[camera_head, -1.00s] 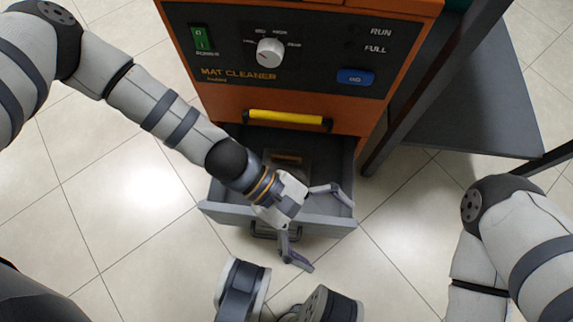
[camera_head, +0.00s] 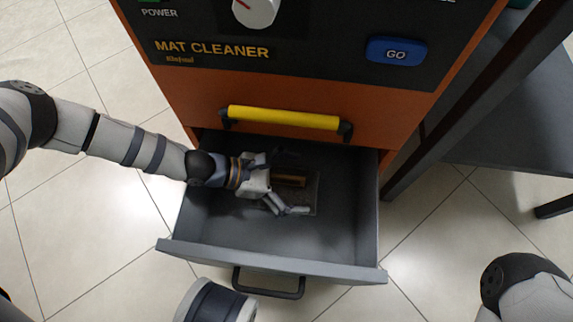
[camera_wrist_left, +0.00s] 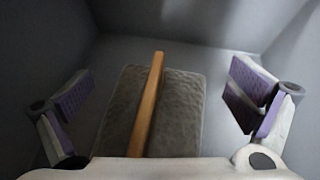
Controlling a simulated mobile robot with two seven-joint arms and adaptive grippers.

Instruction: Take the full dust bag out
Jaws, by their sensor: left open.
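The dust bag (camera_wrist_left: 183,112) is a dark grey, fuzzy block with a tan strip along its top. It lies on the floor of the open grey drawer (camera_head: 345,215) of the mat cleaner. In the head view the bag (camera_head: 312,190) is partly hidden by my left gripper. My left gripper (camera_head: 290,182) is inside the drawer, open and empty. In the left wrist view its two purple-padded fingers (camera_wrist_left: 162,95) stand on either side of the bag, apart from it. My right gripper is not seen clearly; only parts of the arm show at the lower right.
The orange mat cleaner (camera_head: 200,95) stands behind the drawer, with a yellow handle (camera_head: 283,118) just above the opening and a blue GO button (camera_head: 396,51). The drawer's front has a dark handle (camera_head: 268,284). A dark table (camera_head: 510,130) stands at the right.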

